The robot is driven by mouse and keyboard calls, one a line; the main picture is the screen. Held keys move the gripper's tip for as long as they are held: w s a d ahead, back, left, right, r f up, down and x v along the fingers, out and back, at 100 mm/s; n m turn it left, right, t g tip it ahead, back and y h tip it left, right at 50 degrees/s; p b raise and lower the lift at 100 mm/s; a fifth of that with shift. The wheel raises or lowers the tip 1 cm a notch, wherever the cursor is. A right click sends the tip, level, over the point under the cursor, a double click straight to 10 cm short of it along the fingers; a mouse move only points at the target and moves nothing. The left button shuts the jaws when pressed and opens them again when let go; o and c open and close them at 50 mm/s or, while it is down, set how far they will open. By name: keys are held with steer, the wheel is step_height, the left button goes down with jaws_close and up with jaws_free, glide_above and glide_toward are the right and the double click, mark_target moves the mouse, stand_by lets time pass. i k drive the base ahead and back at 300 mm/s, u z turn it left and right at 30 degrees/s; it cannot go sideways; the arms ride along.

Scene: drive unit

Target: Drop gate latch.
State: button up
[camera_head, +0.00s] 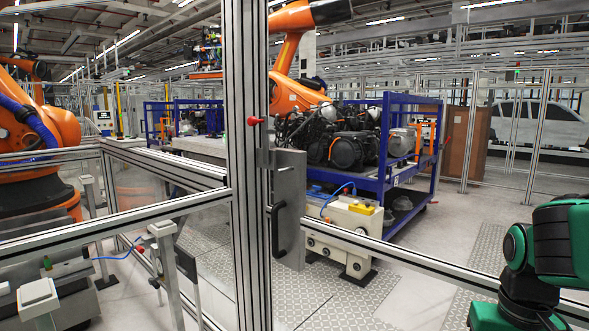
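An aluminium gate post (247,190) stands upright just left of the picture's middle. A grey metal latch plate (291,200) is fixed at its right side, with a black pull handle (275,232) on its lower left. A red knob (255,121) on a short stem sticks out above the plate. I cannot tell from this view whether the latch is up or down. Green links of my arm show at the lower right, well apart from the latch. My gripper is not in view.
Horizontal fence rails (125,222) run left and right of the post. Behind the fence are orange robot arms (292,60), a blue rack (385,155) with an engine (345,135), and a cream box with a yellow button (350,230). Grey floor shows beyond.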

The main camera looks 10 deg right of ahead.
mark_target(252, 120)
steer(key=u, duration=0.05)
steer(key=k, duration=0.35)
steer(key=u, duration=0.8)
steer(key=i, duration=1.15)
steer(key=z, duration=0.3)
